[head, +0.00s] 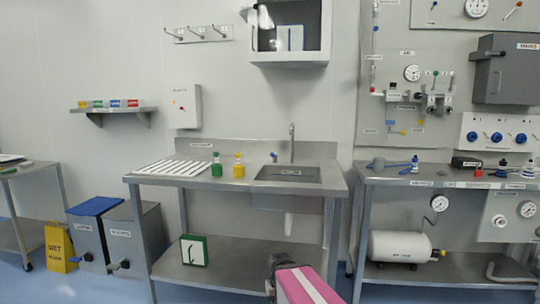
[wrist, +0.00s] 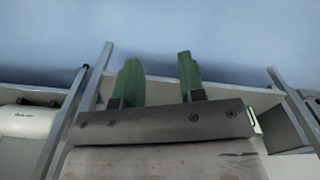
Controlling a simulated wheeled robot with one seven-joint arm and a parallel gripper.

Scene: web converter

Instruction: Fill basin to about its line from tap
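The basin (head: 290,174) is a steel sink set into the right end of the steel bench. A small label shows on its inner wall, but I cannot make out a fill line or any water. The tap (head: 292,143) rises behind the basin, with a small blue knob (head: 274,157) to its left. No stream is visible from the tap. My gripper shows in the wrist view (wrist: 160,85), with two green fingers apart and nothing between them. It is away from the basin and tap, which are out of the wrist view.
Green (head: 217,165) and yellow (head: 239,166) bottles stand left of the basin beside a white slatted rack (head: 174,168). A wall cabinet (head: 290,32) hangs above. A second bench (head: 450,180) with gauges stands right.

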